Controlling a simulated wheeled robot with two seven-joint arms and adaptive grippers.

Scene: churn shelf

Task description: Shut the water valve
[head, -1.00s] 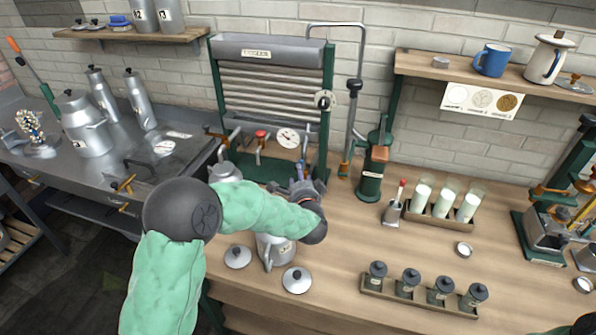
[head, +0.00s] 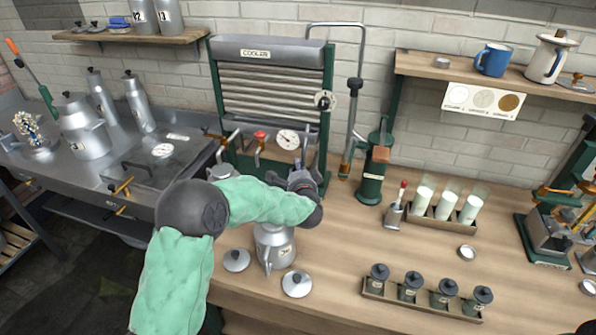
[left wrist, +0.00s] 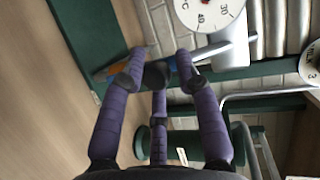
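The cooler (head: 268,78) stands against the wall with a gauge (head: 288,139) and a red-topped fitting (head: 260,136) on its lower front. My left gripper (head: 302,176) is in front of the cooler's lower right side. Its fingers (left wrist: 160,60) are spread, with nothing visibly clamped.
A metal jug (head: 275,246) stands under my left forearm, with two lids (head: 237,260) (head: 297,284) beside it. A green stand (head: 371,178) is right of the gripper. Racks of milk glasses (head: 446,205) and jars (head: 420,300) stand farther right.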

